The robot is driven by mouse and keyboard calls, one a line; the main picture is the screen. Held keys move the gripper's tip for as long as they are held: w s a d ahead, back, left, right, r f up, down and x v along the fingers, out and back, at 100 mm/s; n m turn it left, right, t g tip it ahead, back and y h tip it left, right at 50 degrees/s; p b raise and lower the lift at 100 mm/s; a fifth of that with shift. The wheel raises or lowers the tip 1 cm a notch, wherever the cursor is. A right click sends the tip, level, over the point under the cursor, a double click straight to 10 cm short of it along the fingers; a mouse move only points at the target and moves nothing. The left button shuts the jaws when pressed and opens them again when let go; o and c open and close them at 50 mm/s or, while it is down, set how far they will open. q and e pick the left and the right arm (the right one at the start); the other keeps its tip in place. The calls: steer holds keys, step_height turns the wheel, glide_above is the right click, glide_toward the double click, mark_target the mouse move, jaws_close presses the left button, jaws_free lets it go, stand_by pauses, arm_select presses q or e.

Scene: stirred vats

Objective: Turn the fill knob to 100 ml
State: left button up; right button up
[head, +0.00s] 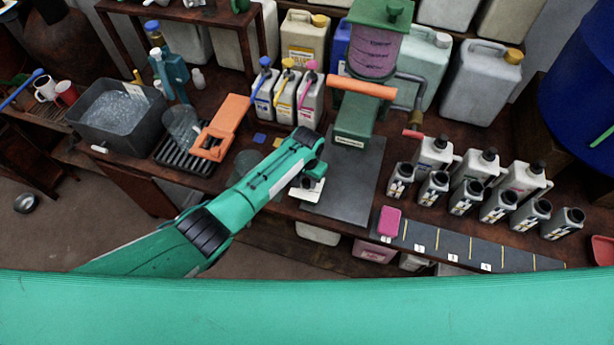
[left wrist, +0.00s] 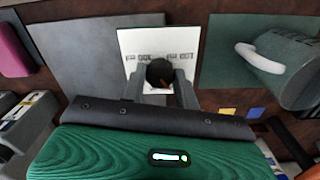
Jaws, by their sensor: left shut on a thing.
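The fill knob (left wrist: 158,70) is a small round black knob with a red mark, standing in front of a white plate (left wrist: 130,42) in the left wrist view. In the head view my left gripper (head: 306,184) is over the white plate (head: 312,194), at the bench's front edge, and hides the knob. My right gripper is not in view.
A green press-like machine (head: 354,118) with an orange bar stands behind the dark mat (head: 350,190). A pink block (head: 389,221) and several grey bottles are to the right.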

mark_target(307, 182)
arm_select(q)
steer(key=n+p, duration=0.1)
steer(key=n, duration=0.2)
steer(key=shift+r+n, duration=0.15)
steer(key=shift+n, duration=0.15)
steer(key=shift+w+n+p, duration=0.1)
steer(key=shift+n+p, duration=0.45)
steer(key=shift+n, duration=1.05)
steer(key=o, duration=1)
steer(key=shift+c, duration=0.2)
step_height(307, 182, up, 14)
steer(key=b, duration=0.2)
steer(key=shift+f, duration=0.25)
